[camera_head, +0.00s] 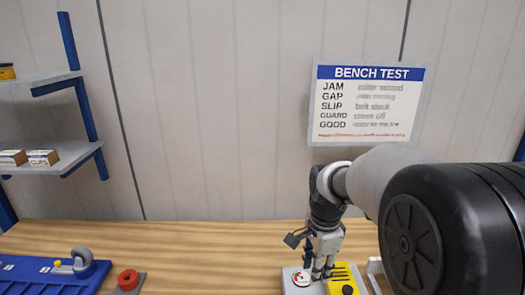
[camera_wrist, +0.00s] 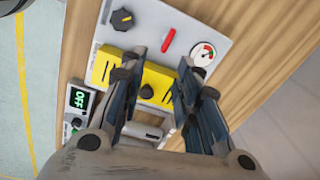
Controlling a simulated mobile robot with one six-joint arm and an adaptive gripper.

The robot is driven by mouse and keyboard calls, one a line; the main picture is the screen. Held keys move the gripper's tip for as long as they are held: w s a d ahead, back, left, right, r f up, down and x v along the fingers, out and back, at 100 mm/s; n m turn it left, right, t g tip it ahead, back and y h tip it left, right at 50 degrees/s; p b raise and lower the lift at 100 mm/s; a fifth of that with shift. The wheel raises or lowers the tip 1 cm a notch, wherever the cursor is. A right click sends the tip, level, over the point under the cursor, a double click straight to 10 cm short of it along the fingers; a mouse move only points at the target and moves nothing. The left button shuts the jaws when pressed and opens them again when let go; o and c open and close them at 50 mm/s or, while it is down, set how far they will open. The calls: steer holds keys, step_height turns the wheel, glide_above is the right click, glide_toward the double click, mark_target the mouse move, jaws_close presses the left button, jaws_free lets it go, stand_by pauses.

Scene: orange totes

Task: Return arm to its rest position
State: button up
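My gripper (camera_head: 318,268) points down over a bench test device in the head view, at the lower end of my arm. In the wrist view its two fingers (camera_wrist: 160,66) are apart, with nothing held between them. The device has a light grey panel (camera_wrist: 150,18) with a black knob, a red lever and a round gauge (camera_wrist: 203,54). Beside it is a yellow section (camera_wrist: 104,66) with a black knob, partly hidden by the fingers. I cannot tell whether the fingertips touch the device.
A small box with a lit green "OFF" display (camera_wrist: 79,99) sits beside the device. The wooden bench (camera_head: 200,240) also holds a red button (camera_head: 128,278) and a blue tray (camera_head: 50,275) with a caster. A wall sign (camera_head: 367,102) hangs behind. Shelves (camera_head: 60,155) stand left. The bench middle is clear.

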steer(key=s+r+n+t, duration=0.2)
steer(key=s+r+n, duration=0.65)
steer(key=s, duration=0.45)
steer(key=s+n+t, duration=0.2)
steer(key=s+n, duration=0.5)
steer(key=s, duration=0.5)
steer(key=shift+a+f+b, duration=0.2)
steer(key=shift+f+b, duration=0.15)
steer(key=shift+d, duration=0.1)
